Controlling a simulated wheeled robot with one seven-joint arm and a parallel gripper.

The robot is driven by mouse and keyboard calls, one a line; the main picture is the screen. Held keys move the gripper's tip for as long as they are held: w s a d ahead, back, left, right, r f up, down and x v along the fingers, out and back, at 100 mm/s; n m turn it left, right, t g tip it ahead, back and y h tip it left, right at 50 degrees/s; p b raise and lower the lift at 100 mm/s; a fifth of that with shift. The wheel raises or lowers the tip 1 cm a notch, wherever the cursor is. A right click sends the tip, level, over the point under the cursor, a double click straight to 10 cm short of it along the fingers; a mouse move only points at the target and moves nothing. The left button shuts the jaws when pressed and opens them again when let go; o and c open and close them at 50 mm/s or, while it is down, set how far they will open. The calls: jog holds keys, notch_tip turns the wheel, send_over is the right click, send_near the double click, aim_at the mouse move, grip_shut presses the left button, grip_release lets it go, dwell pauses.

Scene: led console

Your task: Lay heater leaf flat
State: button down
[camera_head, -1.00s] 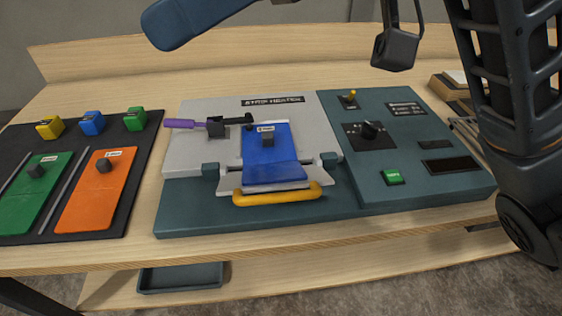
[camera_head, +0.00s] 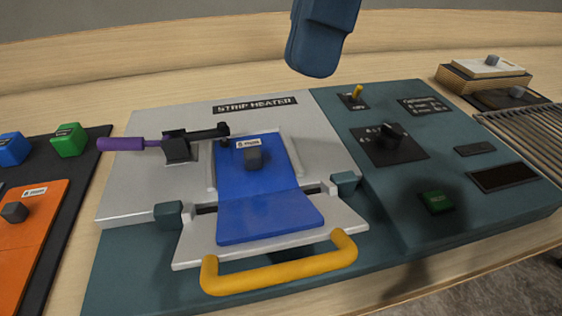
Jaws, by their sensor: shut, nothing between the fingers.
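The heater leaf (camera_head: 187,252) is a pale plate at the front of the strip heater (camera_head: 128,187). It sits between two teal blocks, with a yellow bar handle (camera_head: 280,272) along its near edge. Its exact tilt is hard to tell. A blue sheet (camera_head: 268,213) lies across the heater bed and the leaf, with a crease near the leaf's far edge. A dark block stands on the sheet's far part. A dark blue part of my arm hangs at the top centre, apart from the leaf. My gripper cannot be made out in this view.
A purple-handled clamp (camera_head: 130,144) reaches over the sheet's far left corner. The teal control panel (camera_head: 440,240) with a black knob (camera_head: 393,131) and green button (camera_head: 436,202) is on the right. An orange sheet (camera_head: 28,240) lies at the left.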

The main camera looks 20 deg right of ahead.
jog(key=b+x, duration=0.1)
jog(key=x, duration=0.9)
jog(key=s+f, duration=0.2)
jog(key=shift+s+f, duration=0.35)
jog(key=shift+f, duration=0.05)
